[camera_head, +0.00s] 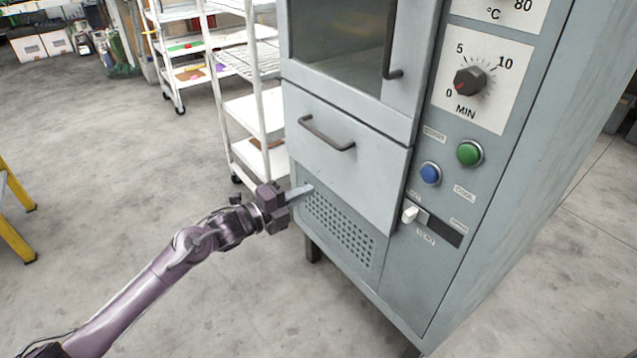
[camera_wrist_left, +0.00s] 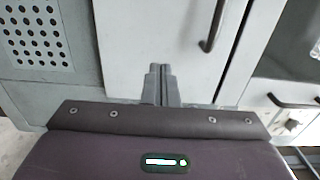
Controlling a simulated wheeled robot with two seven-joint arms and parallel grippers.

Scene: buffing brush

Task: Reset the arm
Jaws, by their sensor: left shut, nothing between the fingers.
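My left gripper (camera_head: 300,192) reaches in from the lower left in the head view. I cannot tell whether the fingertips touch the machine. In the left wrist view the closed fingers (camera_wrist_left: 160,72) point at a light grey panel, with the vent at the left and the drawer handle (camera_wrist_left: 215,25) at the right. My right gripper is not in view.
The machine carries a green button (camera_head: 469,153), a blue button (camera_head: 430,173), a white switch (camera_head: 410,214) and a timer dial (camera_head: 470,81). White shelf carts (camera_head: 246,105) stand behind it. A yellow frame (camera_head: 14,215) is at the far left.

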